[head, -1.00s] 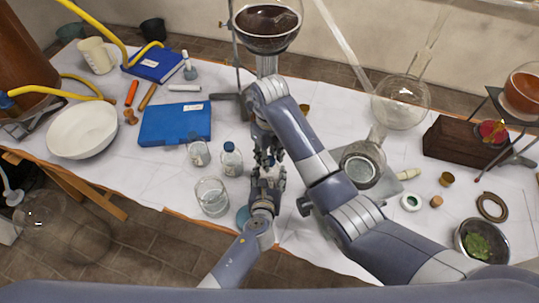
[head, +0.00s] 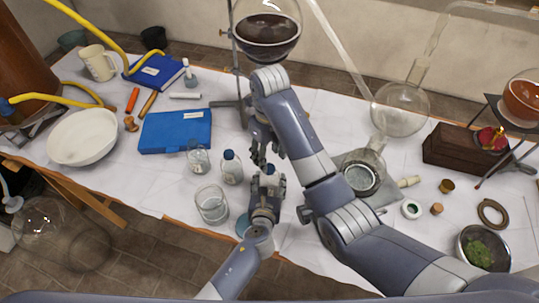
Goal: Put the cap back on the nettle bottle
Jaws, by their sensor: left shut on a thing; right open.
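My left gripper (head: 267,188) is shut on a small pale bottle (head: 268,179), mostly hidden by the fingers. It is near the front edge of the table. I cannot read a label, so I cannot confirm it is the nettle bottle, nor tell whether a cap sits on it. My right gripper (head: 258,152) is open just above and behind it, fingers pointing down, apart from the bottle. A similar small bottle with a blue cap (head: 231,167) stands upright to the left. Another small glass bottle (head: 199,158) stands beside that one.
A glass beaker (head: 211,206) stands left of my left gripper. A blue case (head: 175,132) lies further left. A flask (head: 362,172), a white ring-shaped item (head: 411,209) and a cork (head: 437,209) are right of my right arm.

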